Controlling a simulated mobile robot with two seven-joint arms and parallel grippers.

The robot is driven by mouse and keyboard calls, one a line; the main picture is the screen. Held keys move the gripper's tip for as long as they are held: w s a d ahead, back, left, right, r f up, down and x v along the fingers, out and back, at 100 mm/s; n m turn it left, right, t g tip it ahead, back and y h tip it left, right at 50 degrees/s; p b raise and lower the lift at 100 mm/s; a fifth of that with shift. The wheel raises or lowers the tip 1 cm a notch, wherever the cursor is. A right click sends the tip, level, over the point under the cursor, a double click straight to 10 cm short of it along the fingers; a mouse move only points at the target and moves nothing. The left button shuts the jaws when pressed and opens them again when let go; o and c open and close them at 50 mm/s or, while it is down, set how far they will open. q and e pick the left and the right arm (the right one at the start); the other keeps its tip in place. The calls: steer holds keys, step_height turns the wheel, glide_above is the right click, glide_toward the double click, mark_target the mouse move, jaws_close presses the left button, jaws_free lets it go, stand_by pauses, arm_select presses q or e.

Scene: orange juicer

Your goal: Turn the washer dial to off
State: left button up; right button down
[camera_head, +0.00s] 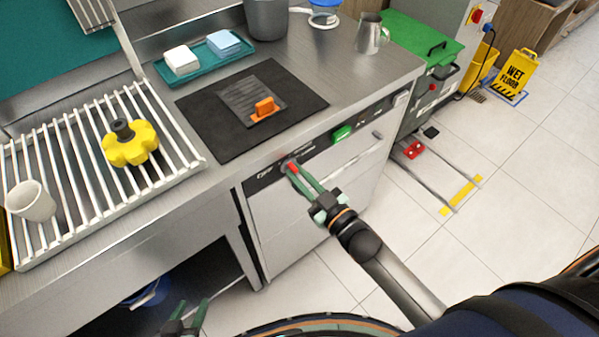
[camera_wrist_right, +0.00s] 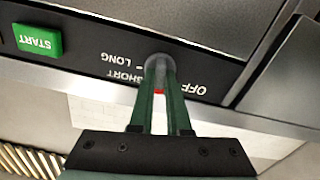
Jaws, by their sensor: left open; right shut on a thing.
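The washer dial (camera_wrist_right: 158,66) is a grey round knob on the dark control strip, with a red mark at its lower end. In the wrist view the labels OFF, SHORT and LONG surround it, upside down. My right gripper (camera_wrist_right: 165,85) is shut on the dial, one green finger on each side. In the head view my right gripper (camera_head: 294,171) reaches the left end of the strip on the washer (camera_head: 325,195), and its fingers partly cover the dial. My left gripper (camera_head: 188,316) is open and empty at the bottom edge, low in front of the counter.
A green START button (camera_wrist_right: 38,40) sits on the same strip. On the counter are a black mat (camera_head: 205,125) with an orange-handled scraper, a drying rack (camera_head: 75,190) with a yellow wheel-shaped part (camera_head: 130,148), and a teal tray (camera_head: 205,62).

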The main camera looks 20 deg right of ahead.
steer(key=n, duration=0.3)
steer(key=shift+n, duration=2)
steer(key=c, duration=0.9)
jaws_free()
steer(key=v, duration=1.2)
steer(key=shift+s+d, duration=0.1)
steer(key=shift+s, duration=0.2)
